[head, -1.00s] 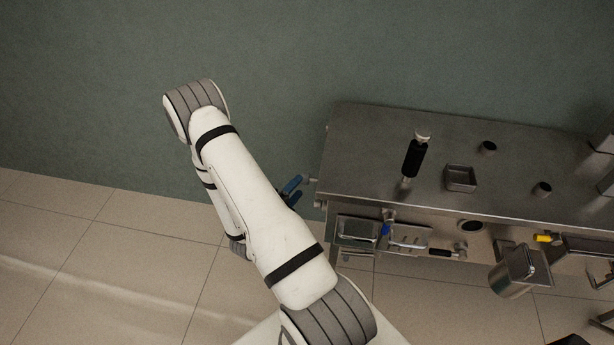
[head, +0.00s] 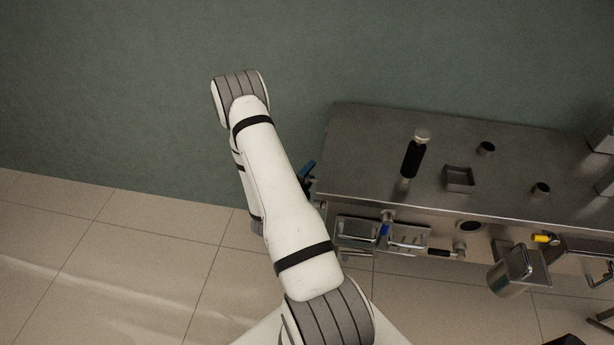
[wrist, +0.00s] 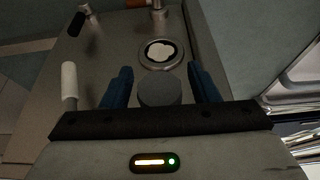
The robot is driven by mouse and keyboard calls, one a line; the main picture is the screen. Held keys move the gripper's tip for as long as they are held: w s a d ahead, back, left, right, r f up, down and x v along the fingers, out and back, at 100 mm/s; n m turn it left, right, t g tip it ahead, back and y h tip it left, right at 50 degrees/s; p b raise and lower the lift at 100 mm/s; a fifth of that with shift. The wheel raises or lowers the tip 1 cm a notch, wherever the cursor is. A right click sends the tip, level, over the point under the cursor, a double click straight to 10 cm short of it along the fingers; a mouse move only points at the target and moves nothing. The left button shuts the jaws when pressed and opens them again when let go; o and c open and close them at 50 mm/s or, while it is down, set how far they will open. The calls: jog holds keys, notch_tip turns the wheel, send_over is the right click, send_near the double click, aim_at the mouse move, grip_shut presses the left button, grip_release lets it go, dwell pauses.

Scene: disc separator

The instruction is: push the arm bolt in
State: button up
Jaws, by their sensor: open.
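My gripper (wrist: 160,87) is open, with its two blue fingers apart over a grey steel panel in the wrist view. A dark grey round end (wrist: 158,92) shows between the fingers; I cannot tell whether it is the arm bolt or whether anything touches it. Just beyond it is a ring with a white centre (wrist: 162,53). A white handle (wrist: 69,82) stands left of the fingers. In the head view, my blue gripper (head: 307,176) is partly hidden behind my arm, at the left end of the steel bench. I cannot pick out the arm bolt for sure.
The steel bench (head: 350,150) carries a black-handled upright post (head: 412,158), a small square tray (head: 459,179) and short dark knobs. A steel pail (head: 510,275) and trays hang along its front. The floor at left is clear; a green wall stands behind.

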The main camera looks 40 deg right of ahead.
jog(key=shift+c, duration=0.3)
grip_shut()
dwell(0.3)
